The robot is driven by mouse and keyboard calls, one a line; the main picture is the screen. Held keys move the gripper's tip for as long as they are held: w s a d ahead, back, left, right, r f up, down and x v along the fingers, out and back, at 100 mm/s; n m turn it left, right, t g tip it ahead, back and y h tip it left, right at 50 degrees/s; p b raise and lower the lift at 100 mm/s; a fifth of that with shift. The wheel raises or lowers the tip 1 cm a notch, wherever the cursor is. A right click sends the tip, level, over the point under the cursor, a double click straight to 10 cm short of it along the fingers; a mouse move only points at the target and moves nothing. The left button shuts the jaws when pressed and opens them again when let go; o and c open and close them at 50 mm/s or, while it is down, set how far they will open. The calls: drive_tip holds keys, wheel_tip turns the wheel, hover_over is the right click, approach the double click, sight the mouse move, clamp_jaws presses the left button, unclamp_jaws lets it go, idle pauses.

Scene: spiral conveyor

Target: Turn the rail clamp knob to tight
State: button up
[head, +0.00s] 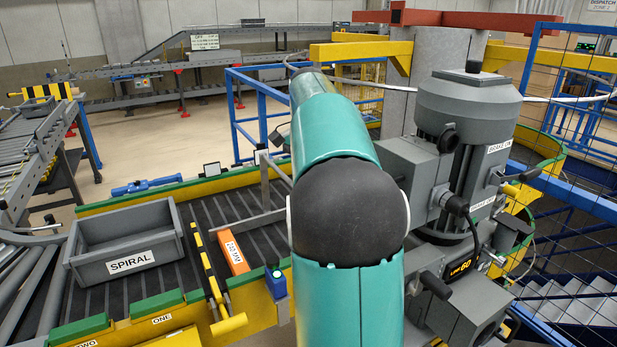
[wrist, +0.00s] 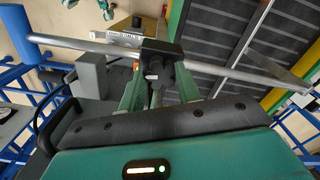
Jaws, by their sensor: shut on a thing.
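In the wrist view, the black rail clamp (wrist: 161,49) sits around a long grey rail (wrist: 215,72). Its dark knob (wrist: 166,72) faces my camera, with a small pale mark beside it. My gripper (wrist: 160,78) reaches up to the clamp, one green finger on each side of the knob, and is shut on it. The fingertips are partly lost against the dark clamp, and I cannot read the knob's setting. In the head view, my teal arm hides the gripper, clamp and knob; part of a grey rail (head: 249,222) shows to its left.
A grey SPIRAL tote (head: 128,262) stands on the dark conveyor (head: 205,212), left of an orange block (head: 233,252). A large grey motor unit (head: 468,105) stands close on the right. Blue railings and mesh border the right side. Open floor lies beyond the conveyor.

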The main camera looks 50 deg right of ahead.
drive_tip(key=m, duration=0.5)
drive_tip(key=shift+d, duration=0.1)
idle(0.4)
drive_tip(key=o, duration=1)
drive_tip(key=shift+c, duration=0.2)
drive_tip(key=shift+r, duration=0.1)
wheel_tip(320, 180, up, 14)
drive_tip(key=shift+f, duration=0.2)
